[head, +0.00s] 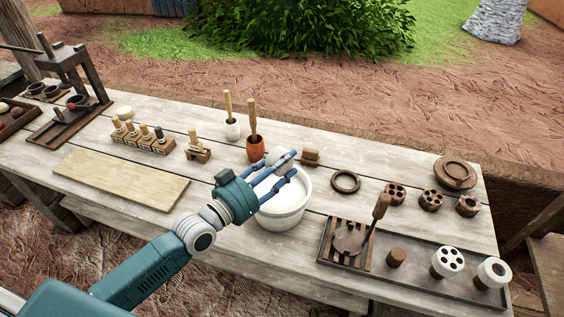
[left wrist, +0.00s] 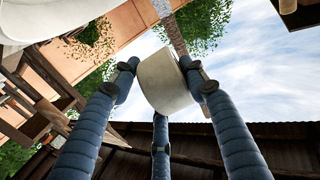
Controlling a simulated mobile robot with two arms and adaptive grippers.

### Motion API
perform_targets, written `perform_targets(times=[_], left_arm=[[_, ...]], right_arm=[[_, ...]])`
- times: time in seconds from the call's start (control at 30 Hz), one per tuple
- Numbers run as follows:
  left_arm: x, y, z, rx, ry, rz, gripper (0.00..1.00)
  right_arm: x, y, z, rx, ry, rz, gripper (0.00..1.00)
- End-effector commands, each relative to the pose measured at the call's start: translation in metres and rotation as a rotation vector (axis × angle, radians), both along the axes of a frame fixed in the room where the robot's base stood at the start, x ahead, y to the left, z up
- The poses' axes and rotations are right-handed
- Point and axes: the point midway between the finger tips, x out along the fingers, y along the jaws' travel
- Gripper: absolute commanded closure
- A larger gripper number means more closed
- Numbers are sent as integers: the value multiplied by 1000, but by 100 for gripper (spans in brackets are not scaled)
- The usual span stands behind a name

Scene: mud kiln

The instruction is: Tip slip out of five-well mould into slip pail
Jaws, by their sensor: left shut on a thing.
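The slip pail (head: 283,212) is a white round tub, open at the top, near the middle of the table with pale slip inside. My left gripper (head: 280,172) reaches over the pail's rim from the left. It is shut on a pale round mould (left wrist: 164,82), which its fingers grip in the left wrist view. In the head view the mould (head: 276,157) is mostly hidden behind the fingers. Its wells do not show, so I cannot tell how many it has. The left wrist view looks up toward sky, so the hand is turned over. My right gripper is not in view.
A dark tray (head: 420,277) at the right holds a slatted rack, a brown plug and two white moulds, one with several holes (head: 449,262). Brown moulds (head: 431,201) and a ring (head: 346,181) stand behind it. A bare board (head: 121,178) lies left.

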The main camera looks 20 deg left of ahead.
Motion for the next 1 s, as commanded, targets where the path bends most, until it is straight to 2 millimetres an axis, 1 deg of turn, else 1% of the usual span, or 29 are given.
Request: perform_targets(times=[0.17,0.23,0.37,0.5,0.53,0.57,0.6,0.8,0.9,1.0], left_arm=[[0,0,-2,175,-70,0,83],[0,0,-5,290,-113,-1,83],[1,3,-11,574,-221,1,83],[3,7,-17,892,-343,2,83],[3,8,-18,949,-362,2,83],[3,8,-15,1005,-384,2,83],[4,10,-10,1079,-409,0,83],[5,14,-14,1368,-519,0,83],[6,16,-15,1459,-553,0,83],[6,17,-15,1509,-572,0,83]], right_arm=[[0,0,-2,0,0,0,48],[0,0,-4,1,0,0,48],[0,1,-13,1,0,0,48],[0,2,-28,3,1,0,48],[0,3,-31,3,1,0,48],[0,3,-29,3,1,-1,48],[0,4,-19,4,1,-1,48],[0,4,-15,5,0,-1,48],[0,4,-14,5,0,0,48],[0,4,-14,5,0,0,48]])
